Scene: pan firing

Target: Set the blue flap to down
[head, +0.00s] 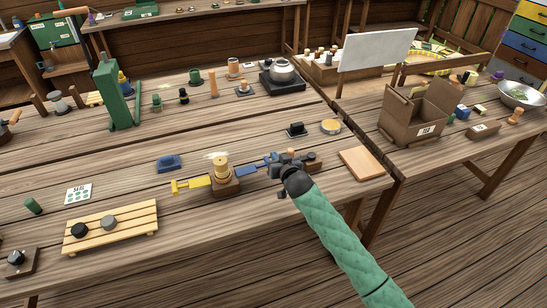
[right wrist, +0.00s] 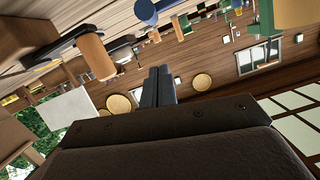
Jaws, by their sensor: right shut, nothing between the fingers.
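A small wooden stand (head: 226,188) with a brass-coloured round post (head: 221,168) stands on the long table. A yellow flap (head: 190,184) sticks out on its left side, lying low. The blue flap (head: 250,170) sticks out on its right, toward my gripper; its exact tilt is hard to tell. My right gripper (head: 278,163) is at the right end of the blue flap, partly covering it. In the right wrist view my gripper's fingers (right wrist: 158,86) are together and empty. I cannot tell whether they touch the flap. My left gripper is not in view.
A blue block (head: 169,163) lies left of the stand. A slatted wooden rack (head: 112,228) with dark and grey knobs is at front left. An open cardboard box (head: 415,112) stands on the right table.

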